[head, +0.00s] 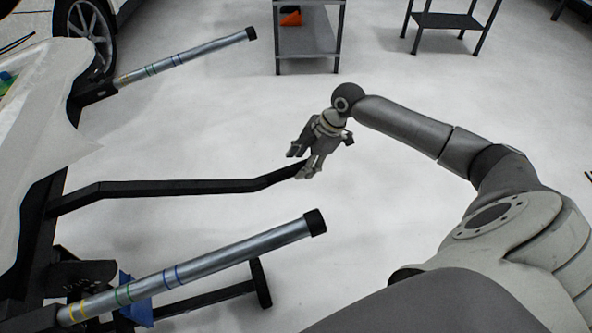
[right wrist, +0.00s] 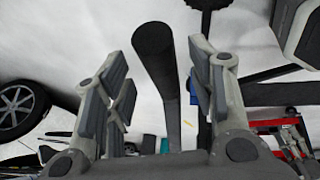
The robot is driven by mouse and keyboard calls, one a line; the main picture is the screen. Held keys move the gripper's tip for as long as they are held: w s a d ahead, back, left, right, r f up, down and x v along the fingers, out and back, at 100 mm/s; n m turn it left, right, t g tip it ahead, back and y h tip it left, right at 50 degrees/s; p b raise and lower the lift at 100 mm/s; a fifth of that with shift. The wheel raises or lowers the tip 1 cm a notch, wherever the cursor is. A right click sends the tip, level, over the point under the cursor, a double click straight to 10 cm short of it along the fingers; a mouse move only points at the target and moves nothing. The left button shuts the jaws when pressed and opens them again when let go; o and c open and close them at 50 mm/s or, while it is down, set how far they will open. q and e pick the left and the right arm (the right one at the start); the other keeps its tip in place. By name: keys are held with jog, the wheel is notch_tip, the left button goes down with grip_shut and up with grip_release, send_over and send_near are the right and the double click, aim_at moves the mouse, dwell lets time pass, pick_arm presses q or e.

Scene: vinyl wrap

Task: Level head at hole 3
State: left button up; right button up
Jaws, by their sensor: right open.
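A dark stand on the left of the head view carries a long black bent bar (head: 170,186), whose free end points right. My right gripper (head: 299,165) is open at that free end. In the right wrist view the black bar (right wrist: 160,75) runs between the spread fingers of my gripper (right wrist: 158,62), with gaps showing on both sides. Two grey tubes, the far one (head: 190,55) and the near one (head: 215,265), have black end caps and coloured bands. I cannot make out any numbered hole. My left gripper is out of view.
A white sheet or panel (head: 50,115) covers the stand's left side. A blue piece (head: 135,298) hangs below the near tube. A car wheel (head: 90,35) is at the upper left. A grey shelf (head: 308,40) stands at the back. The pale floor between is clear.

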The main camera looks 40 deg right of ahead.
aim_at(299, 165)
jog(key=shift+b+x, duration=0.3)
jog(key=shift+x, duration=1.45)
grip_shut()
